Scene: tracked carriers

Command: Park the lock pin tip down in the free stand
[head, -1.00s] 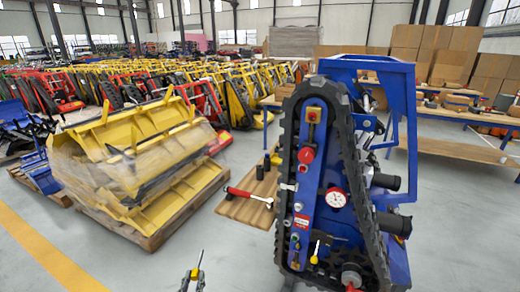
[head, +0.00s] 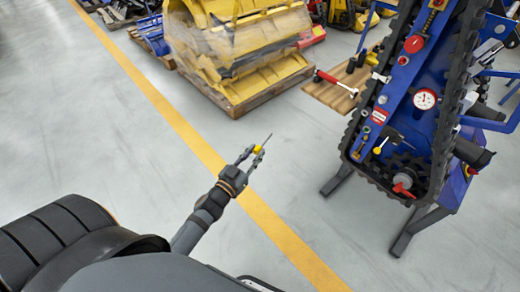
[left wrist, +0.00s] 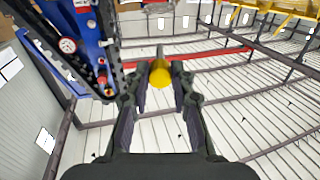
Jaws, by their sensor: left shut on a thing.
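My left gripper (head: 250,156) is shut on the lock pin (head: 258,149), which has a yellow knob and a thin dark shaft. The shaft points up and to the right in the head view, tilted, in free air above the floor. The left wrist view shows the yellow knob (left wrist: 160,74) between the fingertips. A wooden shelf (head: 328,94) beside the tracked carrier (head: 400,110) bears small dark upright things (head: 350,66). I cannot tell which of them is the free stand. My right gripper is not in view.
A red-handled tool (head: 334,82) lies on the shelf. The carrier has a dial gauge (head: 425,99), a yellow-knobbed lever (head: 378,150) and a black track. Wrapped yellow buckets (head: 240,45) stand on a pallet. The floor between my gripper and the carrier is clear.

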